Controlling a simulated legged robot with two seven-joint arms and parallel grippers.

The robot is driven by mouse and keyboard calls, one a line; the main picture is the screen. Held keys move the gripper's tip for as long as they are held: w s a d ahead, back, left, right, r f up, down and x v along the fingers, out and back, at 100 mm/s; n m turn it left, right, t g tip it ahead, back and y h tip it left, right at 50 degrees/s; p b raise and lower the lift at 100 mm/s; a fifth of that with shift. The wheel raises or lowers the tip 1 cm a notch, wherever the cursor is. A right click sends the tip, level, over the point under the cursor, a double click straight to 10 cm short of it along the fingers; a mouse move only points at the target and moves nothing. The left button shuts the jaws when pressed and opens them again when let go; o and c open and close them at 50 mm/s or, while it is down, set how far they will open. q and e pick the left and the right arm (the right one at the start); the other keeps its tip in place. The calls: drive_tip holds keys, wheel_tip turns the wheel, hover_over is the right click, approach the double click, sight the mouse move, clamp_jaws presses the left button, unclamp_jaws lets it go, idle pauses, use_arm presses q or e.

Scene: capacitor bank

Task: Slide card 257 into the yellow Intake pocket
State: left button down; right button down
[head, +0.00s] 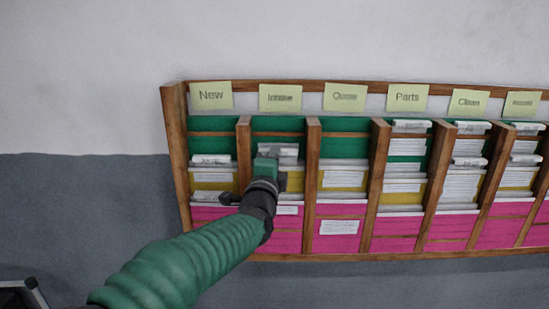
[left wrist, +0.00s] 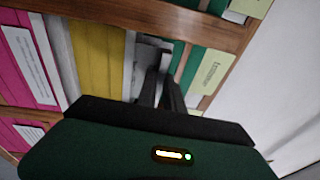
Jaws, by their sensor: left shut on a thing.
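My left gripper (head: 270,160) is in front of the Intake column of the wall rack, shut on a pale grey-white card (head: 287,150). In the left wrist view the card (left wrist: 148,54) shows between the dark fingers (left wrist: 165,84). Its number cannot be read. The card is in front of the green upper part of the column, just above the yellow Intake pocket (head: 296,182). The yellow pocket also shows in the left wrist view (left wrist: 98,58). My gripper hides part of that pocket and the card's lower edge, so I cannot tell whether they touch. My right gripper is not in view.
The wooden rack (head: 176,150) has several columns of green, yellow and pink pockets, split by upright dividers (head: 312,165). The Intake label (head: 280,97) is above this column. Cards stand in the neighbouring New, Queue and Parts columns. The wall left of the rack is clear.

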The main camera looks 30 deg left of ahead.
use_arm(q)
drive_tip(key=shift+f+b, duration=0.3)
drive_tip(key=shift+f, duration=0.2)
drive_tip(key=c, duration=1.4)
unclamp_jaws()
drive_tip(key=shift+f, duration=0.1)
